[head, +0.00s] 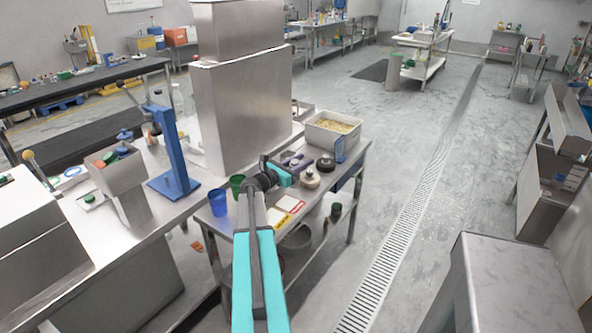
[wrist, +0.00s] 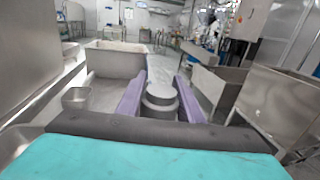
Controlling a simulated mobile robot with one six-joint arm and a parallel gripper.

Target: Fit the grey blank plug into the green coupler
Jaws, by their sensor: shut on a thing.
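My gripper (wrist: 161,82) has two purple fingers, shut on a grey, round, stepped piece that looks like the grey blank plug (wrist: 160,98). In the head view my gripper (head: 295,160) is small, held over the right part of the steel table; the plug cannot be made out there. I cannot tell which green thing is the coupler. A green cup-like piece (head: 237,184) stands behind my arm, beside a blue cup. Another small green piece (head: 88,198) lies at the left on the bench. The wrist view shows no clear green coupler.
A pale bin of beans (head: 332,132) stands at the table's right end, and it also shows in the wrist view (wrist: 115,62). A white jar (head: 309,178) and dark round parts are close to my gripper. A tall steel housing (head: 240,110) and blue press (head: 172,150) stand left.

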